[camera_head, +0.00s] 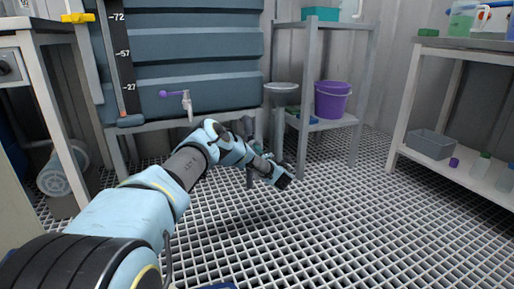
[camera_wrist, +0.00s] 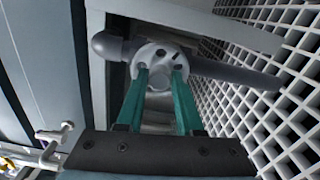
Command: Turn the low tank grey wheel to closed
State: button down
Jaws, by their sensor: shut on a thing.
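In the wrist view, the pale grey round wheel (camera_wrist: 158,54) with dark holes in its face sits on a grey pipe (camera_wrist: 235,75) under the tank. My gripper (camera_wrist: 160,76) has its two teal fingers shut on the wheel, with the tips at its face and a small gap between them. The fingers hide part of the wheel's lower side. In the head view, the blue-grey ribbed tank (camera_head: 190,55) stands on a frame, with my arm reaching low in front of it. The wheel cannot be made out there.
A tap with a purple lever (camera_head: 172,94) sticks out of the tank front. A grey shelf rack (camera_head: 310,85) with a purple bucket (camera_head: 332,100) stands right of the tank. A bench (camera_head: 402,120) is at the far right. The grated floor (camera_head: 330,220) between is clear.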

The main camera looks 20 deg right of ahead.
jog(key=shift+a+f+m+p, duration=0.1)
jog(key=shift+m+p, duration=0.35)
jog(key=shift+m, duration=7.15)
jog(key=shift+a+m+p, duration=0.1)
jog(key=shift+m+p, duration=0.35)
jog(key=shift+m, duration=7.15)
jog(key=c, duration=0.5)
grip_release()
jog(key=shift+c, duration=0.2)
jog(key=shift+s+d, duration=0.1)
jog(key=shift+s, duration=0.05)
